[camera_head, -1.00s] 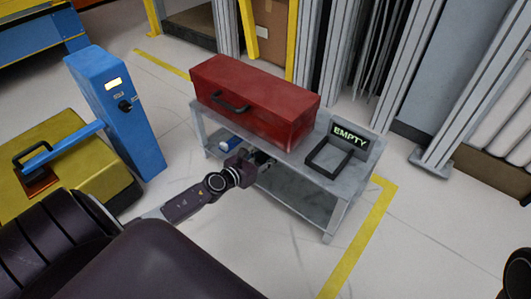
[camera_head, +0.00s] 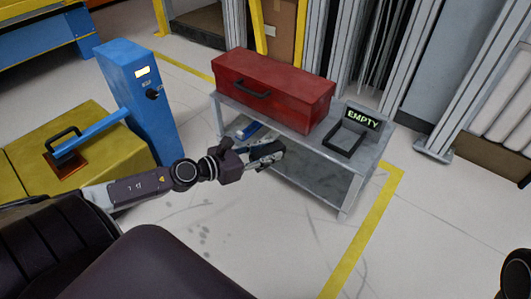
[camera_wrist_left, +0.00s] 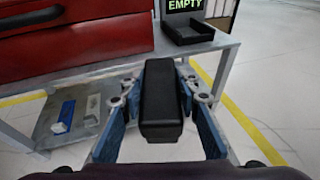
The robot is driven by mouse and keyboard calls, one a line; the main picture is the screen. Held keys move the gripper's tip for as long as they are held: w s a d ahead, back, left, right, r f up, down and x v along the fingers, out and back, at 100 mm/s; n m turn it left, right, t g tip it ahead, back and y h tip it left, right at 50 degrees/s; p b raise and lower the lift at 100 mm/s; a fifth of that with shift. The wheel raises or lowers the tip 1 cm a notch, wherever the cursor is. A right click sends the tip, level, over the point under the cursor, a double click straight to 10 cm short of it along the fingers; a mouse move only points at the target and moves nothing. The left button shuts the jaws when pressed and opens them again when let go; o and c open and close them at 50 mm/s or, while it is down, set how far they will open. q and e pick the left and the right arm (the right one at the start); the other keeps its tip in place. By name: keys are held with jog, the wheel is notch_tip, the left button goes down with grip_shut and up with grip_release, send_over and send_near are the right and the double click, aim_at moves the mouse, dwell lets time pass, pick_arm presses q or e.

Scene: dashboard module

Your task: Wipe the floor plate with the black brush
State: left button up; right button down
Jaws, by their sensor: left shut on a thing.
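The black brush (camera_wrist_left: 162,100) is a dark block in the left wrist view, clasped between the two fingers of my left gripper (camera_head: 266,155). In the head view the gripper and brush are in front of the grey table's long side, below its top, above the floor. The brush's underside is hidden. The pale floor (camera_head: 235,240) carries dark spots and streaks in front of the table, apart from the brush. I cannot tell a separate floor plate from the floor around it. My right gripper is not in view.
A grey table (camera_head: 345,180) holds a red toolbox (camera_head: 270,90) and a black tray (camera_head: 348,137) beside an EMPTY sign (camera_head: 362,117). A blue item (camera_wrist_left: 64,116) lies on its lower shelf. A blue post (camera_head: 138,95) and yellow box (camera_head: 95,140) stand left. Floor in front is clear.

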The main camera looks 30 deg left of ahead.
pick_arm(q)
jog(key=s+d+r+m+g+h, duration=0.2)
jog(key=s+d+r, duration=0.4)
jog(key=r, duration=0.3)
jog(key=s+d+r+m+g+h, duration=0.3)
jog(key=s+d+r, duration=0.4)
jog(key=r, duration=0.3)
jog(key=shift+s+m+h, duration=0.15)
jog(key=shift+m+h, duration=0.65)
jog(key=shift+m, duration=0.1)
